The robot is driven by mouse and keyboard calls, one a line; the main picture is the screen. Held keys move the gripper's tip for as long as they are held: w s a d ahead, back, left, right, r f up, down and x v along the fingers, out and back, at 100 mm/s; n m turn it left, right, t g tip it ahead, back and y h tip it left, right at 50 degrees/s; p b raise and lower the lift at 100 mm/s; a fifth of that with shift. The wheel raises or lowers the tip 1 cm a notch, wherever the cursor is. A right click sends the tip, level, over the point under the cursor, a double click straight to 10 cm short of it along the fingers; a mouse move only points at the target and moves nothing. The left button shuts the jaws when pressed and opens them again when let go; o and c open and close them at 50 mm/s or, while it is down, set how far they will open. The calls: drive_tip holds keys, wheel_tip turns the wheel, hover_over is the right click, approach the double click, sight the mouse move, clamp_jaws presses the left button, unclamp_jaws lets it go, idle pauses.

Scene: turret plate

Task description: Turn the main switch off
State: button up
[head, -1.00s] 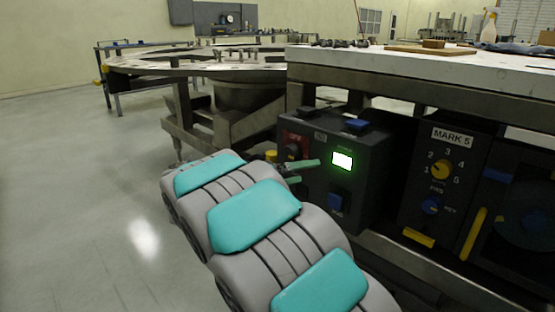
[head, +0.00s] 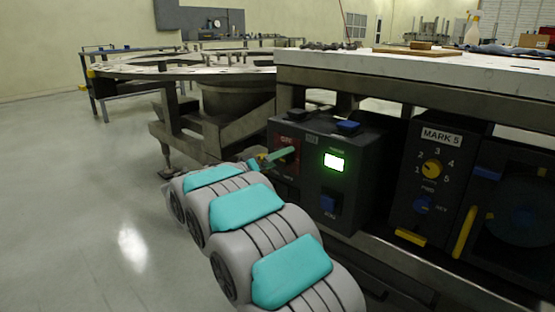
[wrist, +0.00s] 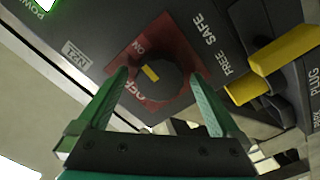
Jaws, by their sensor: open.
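The main switch (wrist: 157,82) is a dark round knob with a yellow mark on a red plate lettered ON and OFF. In the wrist view the mark points up and left, between the two words and nearer ON. My gripper (wrist: 160,82) is open, with one green finger on each side of the knob and gaps showing on both sides. In the head view my gripper (head: 277,157) is in front of the red plate (head: 288,142) on the dark control box (head: 355,195), and hides the knob.
A lit lamp (head: 333,162) and a blue switch (head: 329,203) are on the same box. A yellow handle (wrist: 275,65) stands close to the right finger. The worktable (head: 400,68) overhangs the box. A MARK 5 panel (head: 440,160) is to the right.

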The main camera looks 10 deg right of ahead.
drive_tip(key=c, duration=1.3)
